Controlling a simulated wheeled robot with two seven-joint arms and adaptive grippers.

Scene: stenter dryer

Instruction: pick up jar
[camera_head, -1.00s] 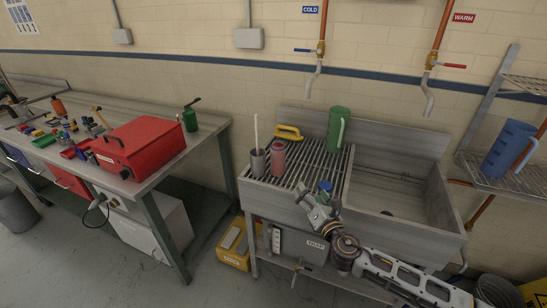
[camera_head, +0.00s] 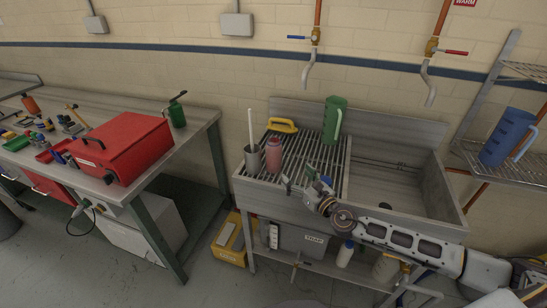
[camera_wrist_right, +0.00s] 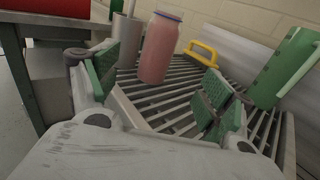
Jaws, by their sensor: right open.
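A pink-red jar (camera_head: 273,155) with a bluish rim stands upright on the slatted drainboard (camera_head: 301,147) at the left of the sink. It also shows in the right wrist view (camera_wrist_right: 160,48), ahead of the fingers and apart from them. My right gripper (camera_head: 299,181) is over the front part of the drainboard, in front and to the right of the jar. Its two green-padded fingers (camera_wrist_right: 161,88) are spread with nothing between them. A small blue patch shows by the gripper in the head view; I cannot tell what it is. My left gripper is out of view.
A grey cup with a pale stick (camera_head: 252,158) stands just left of the jar. A yellow-handled item (camera_head: 283,125) lies behind it, and a green jug (camera_head: 333,119) stands behind and right. The sink basin (camera_head: 391,180) is empty. A red box (camera_head: 121,146) is on the left bench.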

